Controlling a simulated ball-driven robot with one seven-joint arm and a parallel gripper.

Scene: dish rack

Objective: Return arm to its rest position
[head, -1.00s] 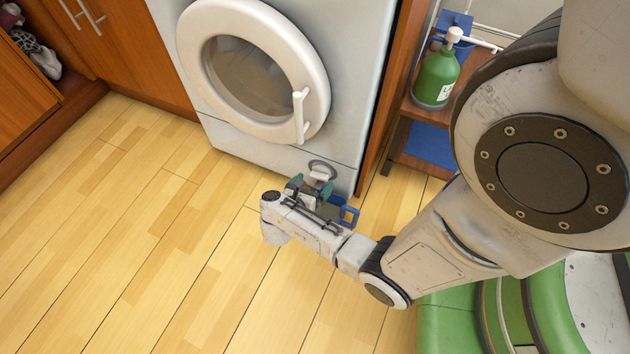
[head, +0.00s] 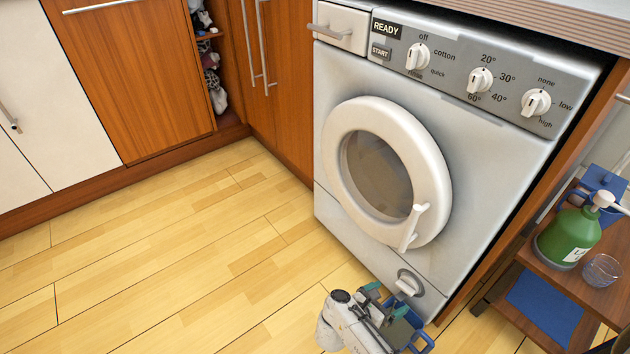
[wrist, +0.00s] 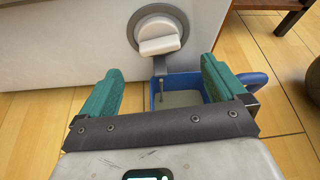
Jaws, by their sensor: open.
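My gripper (head: 386,300) is low in front of the washing machine (head: 345,95), by its bottom right corner. In the wrist view, its teal fingers (wrist: 160,80) are spread apart with nothing held between them. A blue container with a handle (wrist: 258,82) stands just beyond and below the fingers, under the machine's round drain cap (wrist: 158,45). The container holds something pale, with a thin rod-like piece in it. In the head view the container (head: 422,341) is partly hidden by the gripper. Most of my arm is out of the head view.
A wooden shelf at the right carries a green pump bottle (head: 568,238) and a clear glass (head: 602,270). Wooden cabinets (head: 130,80) line the back left. The wooden floor (head: 180,260) left of the gripper is clear.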

